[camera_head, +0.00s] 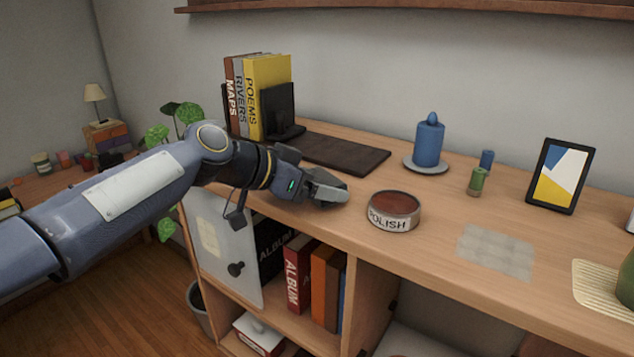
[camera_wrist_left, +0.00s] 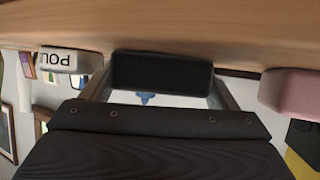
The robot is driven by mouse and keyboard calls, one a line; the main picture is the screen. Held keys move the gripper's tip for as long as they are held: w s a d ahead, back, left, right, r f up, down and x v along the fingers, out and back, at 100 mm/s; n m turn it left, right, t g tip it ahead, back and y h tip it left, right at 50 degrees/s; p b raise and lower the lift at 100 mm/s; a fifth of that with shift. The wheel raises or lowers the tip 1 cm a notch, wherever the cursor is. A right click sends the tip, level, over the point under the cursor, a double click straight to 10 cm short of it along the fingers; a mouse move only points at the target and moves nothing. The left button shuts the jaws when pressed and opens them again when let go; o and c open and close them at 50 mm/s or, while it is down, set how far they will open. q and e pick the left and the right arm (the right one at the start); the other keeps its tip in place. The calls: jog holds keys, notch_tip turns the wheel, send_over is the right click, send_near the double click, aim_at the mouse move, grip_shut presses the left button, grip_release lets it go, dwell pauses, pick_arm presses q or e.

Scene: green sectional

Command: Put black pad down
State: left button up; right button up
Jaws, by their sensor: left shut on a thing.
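My left gripper (camera_head: 328,190) is low over the wooden desktop, near its front edge and left of the polish tin. It is shut on the black pad (camera_wrist_left: 162,73), a dark block that spans between the two fingers in the left wrist view. That view is upside down, and the pad is close to the desktop; I cannot tell whether it touches. In the head view the pad is hidden by the gripper or cannot be told apart from it. My right gripper is not in view.
The polish tin (camera_head: 393,212) stands just right of the gripper. Behind lie a dark flat board (camera_head: 340,153) and upright books (camera_head: 268,95). A blue candle (camera_head: 429,144) stands farther back. A pink object (camera_wrist_left: 290,92) shows in the wrist view. A white door (camera_head: 222,240) hangs open below.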

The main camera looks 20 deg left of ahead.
pick_arm(q)
jog(key=o, duration=1.1)
jog(key=shift+c, duration=0.2)
jog(key=shift+a+r, duration=0.1)
jog(key=shift+r, duration=0.1)
jog(key=v, duration=1.2)
jog(key=s+d+f+n+g+y+p, duration=0.1)
jog(key=s+f+n, duration=0.3)
jog(key=s+f, duration=0.6)
jog(key=s+f+n+g+y+p, duration=0.2)
jog(key=s+f+n, duration=0.3)
jog(key=s+f, duration=0.5)
jog(key=shift+d+f+n+y, duration=0.35)
jog(key=shift+f+y, duration=0.45)
jog(key=shift+f, duration=1.55)
